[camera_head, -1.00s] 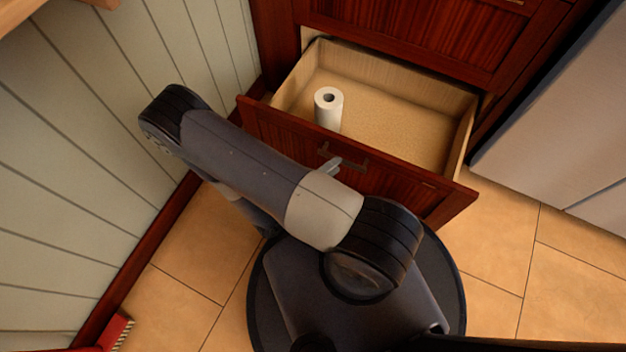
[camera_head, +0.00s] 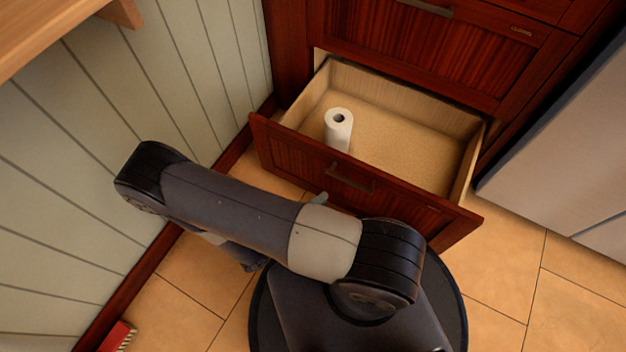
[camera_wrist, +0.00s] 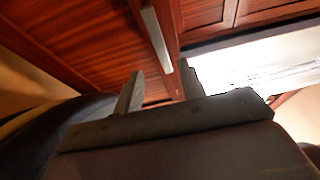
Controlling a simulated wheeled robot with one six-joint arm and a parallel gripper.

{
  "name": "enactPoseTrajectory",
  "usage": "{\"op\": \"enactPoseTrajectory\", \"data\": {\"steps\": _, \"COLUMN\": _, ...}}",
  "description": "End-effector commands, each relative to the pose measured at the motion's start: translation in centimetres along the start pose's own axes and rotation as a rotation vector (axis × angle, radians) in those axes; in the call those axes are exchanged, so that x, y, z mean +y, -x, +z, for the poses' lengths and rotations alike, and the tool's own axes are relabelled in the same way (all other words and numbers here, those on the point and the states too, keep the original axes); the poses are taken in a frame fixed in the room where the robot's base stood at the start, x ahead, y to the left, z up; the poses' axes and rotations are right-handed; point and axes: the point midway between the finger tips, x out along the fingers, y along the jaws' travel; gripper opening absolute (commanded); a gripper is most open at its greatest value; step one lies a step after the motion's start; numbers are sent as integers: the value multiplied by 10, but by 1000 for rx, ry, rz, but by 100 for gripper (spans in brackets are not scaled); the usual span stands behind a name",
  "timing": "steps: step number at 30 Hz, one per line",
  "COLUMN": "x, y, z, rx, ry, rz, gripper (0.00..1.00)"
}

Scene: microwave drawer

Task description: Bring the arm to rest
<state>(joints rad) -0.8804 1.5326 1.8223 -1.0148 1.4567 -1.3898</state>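My gripper (camera_wrist: 160,84) shows in the wrist view with its two fingers apart and nothing between them. In the head view my arm hides most of it; only a small grey tip shows above the arm, just below the drawer front. The drawer (camera_head: 468,170) of dark red wood stands open, with a pale inside. Its bar handle (camera_head: 350,178) is clear of the gripper; a long metal bar also shows beyond the fingers in the wrist view. A white paper roll (camera_head: 339,131) stands upright in the drawer's left part.
A pale panelled wall (camera_head: 75,190) is close on the left, with a wooden ledge (camera_head: 50,35) above. A grey appliance (camera_head: 570,140) stands at the right. Tiled floor (camera_head: 500,265) is free at the lower right. A red object (camera_head: 118,336) lies at the lower left.

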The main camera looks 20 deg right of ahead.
Motion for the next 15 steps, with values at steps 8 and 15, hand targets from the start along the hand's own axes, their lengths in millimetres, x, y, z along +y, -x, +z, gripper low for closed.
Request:
{"op": "enactPoseTrajectory", "data": {"steps": 8, "x": 0, "y": -1, "z": 0, "rx": 0, "ry": 0, "rz": 0, "gripper": 38}}
{"op": "enactPoseTrajectory", "data": {"steps": 15, "x": 1, "y": -16, "z": 0, "rx": 4, "ry": 1, "rz": -2, "gripper": 38}}
